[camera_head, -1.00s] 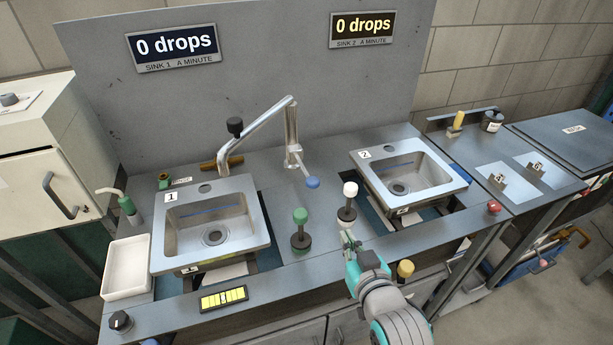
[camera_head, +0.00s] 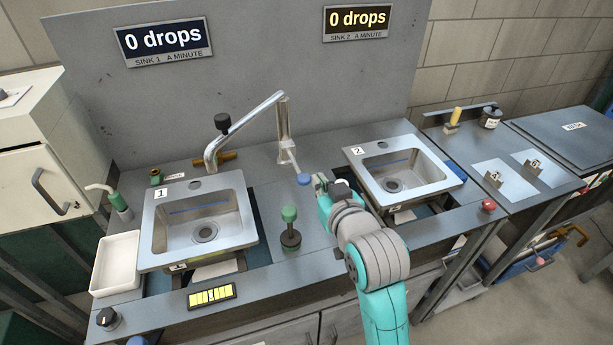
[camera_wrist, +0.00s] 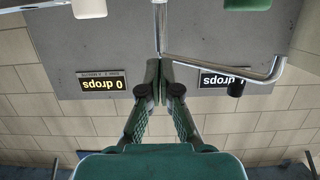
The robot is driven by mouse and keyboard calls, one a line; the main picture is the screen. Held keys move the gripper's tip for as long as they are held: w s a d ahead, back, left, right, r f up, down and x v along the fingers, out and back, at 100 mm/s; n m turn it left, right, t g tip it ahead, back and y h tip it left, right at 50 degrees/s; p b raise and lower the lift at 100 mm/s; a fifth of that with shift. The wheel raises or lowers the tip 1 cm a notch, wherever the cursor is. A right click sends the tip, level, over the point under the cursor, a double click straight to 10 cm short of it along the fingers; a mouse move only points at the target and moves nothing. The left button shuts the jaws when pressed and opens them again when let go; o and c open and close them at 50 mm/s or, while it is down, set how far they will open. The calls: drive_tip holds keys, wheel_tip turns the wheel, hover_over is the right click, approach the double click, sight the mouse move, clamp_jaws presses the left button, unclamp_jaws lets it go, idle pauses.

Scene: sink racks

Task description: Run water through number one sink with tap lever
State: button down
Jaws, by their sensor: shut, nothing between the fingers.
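Sink 1 (camera_head: 165,238) is a steel basin on the left, labelled 1 and empty. In the wrist view, the picture is upside down; the shut fingertips (camera_wrist: 166,66) appear near the tap pipe (camera_wrist: 225,66).
Sink 2 (camera_head: 440,180) is right of my arm. A green-knobbed post (camera_head: 289,214) stands between the sinks; a white knob (camera_wrist: 88,8) shows in the wrist view. A white tray (camera_head: 117,264) is at left. Sink 1's sign (camera_head: 164,42) and sink 2's sign (camera_head: 355,20) read 0 drops.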

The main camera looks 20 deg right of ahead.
drive_tip(key=w+f, duration=0.6)
drive_tip(key=w, duration=0.3)
drive_tip(key=shift+w+f, duration=0.2)
drive_tip(key=shift+w, duration=0.15)
drive_tip(key=shift+s+f, duration=0.2)
drive_tip(key=shift+f, duration=0.75)
drive_tip(key=shift+s+f, duration=0.15)
drive_tip(key=shift+f, duration=0.8)
drive_tip(key=shift+r, duration=0.1)
idle(2.4)
